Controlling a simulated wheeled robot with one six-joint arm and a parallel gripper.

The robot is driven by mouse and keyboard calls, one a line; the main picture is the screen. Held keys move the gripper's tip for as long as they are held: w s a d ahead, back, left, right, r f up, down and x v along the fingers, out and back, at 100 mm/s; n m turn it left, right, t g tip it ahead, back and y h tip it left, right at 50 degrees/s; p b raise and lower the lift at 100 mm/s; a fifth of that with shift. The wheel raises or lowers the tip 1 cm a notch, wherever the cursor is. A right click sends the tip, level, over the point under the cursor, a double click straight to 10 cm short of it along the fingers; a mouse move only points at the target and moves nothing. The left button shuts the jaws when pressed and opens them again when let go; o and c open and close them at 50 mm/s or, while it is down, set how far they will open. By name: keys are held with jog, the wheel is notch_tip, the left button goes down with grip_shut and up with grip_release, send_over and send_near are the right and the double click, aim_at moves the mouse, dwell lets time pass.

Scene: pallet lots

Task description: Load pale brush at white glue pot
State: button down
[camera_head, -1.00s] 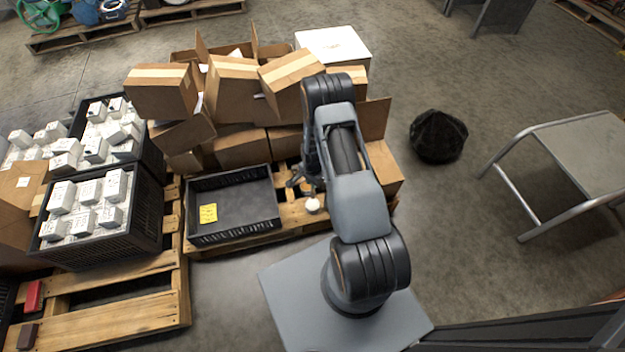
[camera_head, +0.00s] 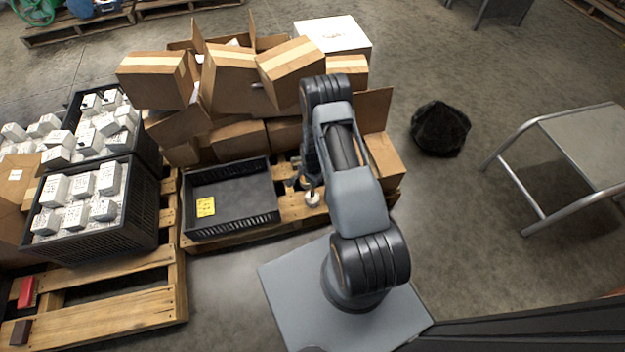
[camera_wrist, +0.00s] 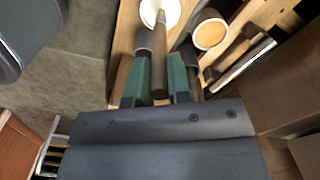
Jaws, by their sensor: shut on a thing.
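My gripper (camera_wrist: 163,52) is shut on the brown wooden handle of a brush (camera_wrist: 159,75), between its green finger pads. The handle runs away from the wrist camera, and its far end overlaps the white glue pot (camera_wrist: 172,12). The bristles are hidden, so I cannot tell how deep they reach. In the head view my gripper (camera_head: 308,186) is just above the white pot (camera_head: 313,200), on the pallet. A second pot (camera_wrist: 210,34) with a pale rim and orange-brown contents stands to the right in the wrist view.
Dark and pale stick-like tools (camera_wrist: 240,66) lie right of the pots. A black tray (camera_head: 232,228) with a yellow note is left of my gripper. Stacked cardboard boxes (camera_head: 231,83) rise behind it.

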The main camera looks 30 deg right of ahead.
jog(key=shift+f+b, duration=0.55)
jog(key=shift+b, duration=0.05)
dwell(2.0)
jog(key=shift+r+p, duration=2.4)
jog(key=shift+r, duration=1.15)
